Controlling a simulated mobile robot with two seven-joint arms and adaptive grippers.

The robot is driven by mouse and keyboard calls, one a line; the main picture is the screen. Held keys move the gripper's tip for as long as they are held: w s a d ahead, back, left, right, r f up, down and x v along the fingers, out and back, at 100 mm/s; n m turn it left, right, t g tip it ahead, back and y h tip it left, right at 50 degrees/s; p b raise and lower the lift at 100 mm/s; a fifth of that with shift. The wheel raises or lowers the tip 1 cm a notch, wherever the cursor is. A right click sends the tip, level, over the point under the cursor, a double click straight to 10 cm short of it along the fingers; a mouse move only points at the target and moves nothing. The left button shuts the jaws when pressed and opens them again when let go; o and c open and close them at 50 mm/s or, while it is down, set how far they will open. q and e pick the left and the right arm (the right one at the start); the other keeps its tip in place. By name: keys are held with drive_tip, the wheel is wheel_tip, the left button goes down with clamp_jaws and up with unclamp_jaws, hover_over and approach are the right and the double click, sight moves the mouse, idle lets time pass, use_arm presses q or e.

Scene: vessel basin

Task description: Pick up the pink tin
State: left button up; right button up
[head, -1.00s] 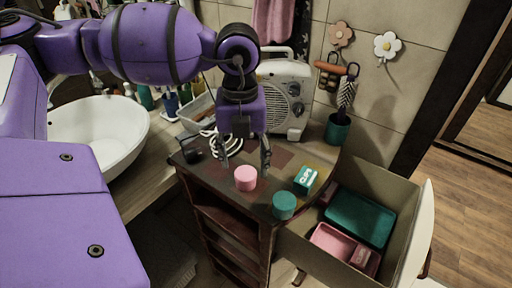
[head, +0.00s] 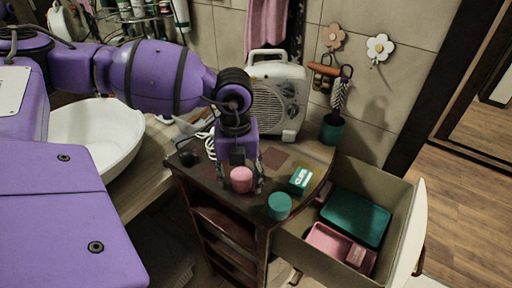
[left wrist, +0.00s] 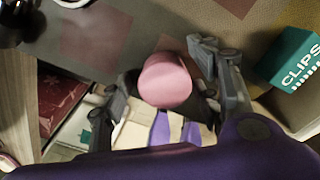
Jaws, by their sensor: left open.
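The pink tin (head: 241,179) stands upright on top of the dark wooden cabinet (head: 222,196). My left gripper (head: 240,184) is lowered over it, with its fingers pointing down and the tin between them. In the left wrist view the pink tin (left wrist: 165,80) shows between the two spread grey fingers of the left gripper (left wrist: 162,95). The fingers are open, and a gap shows at the tin's left side. Whether the right finger touches it I cannot tell. My right gripper is not in view.
A teal tin (head: 279,206) and a teal clips box (head: 299,180) stand right of the pink tin. A white heater (head: 277,100) is behind. An open drawer (head: 297,245) with pink and teal trays juts out at right. A white basin (head: 97,135) is at left.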

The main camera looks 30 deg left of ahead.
use_arm(q)
drive_tip(key=c, duration=1.2)
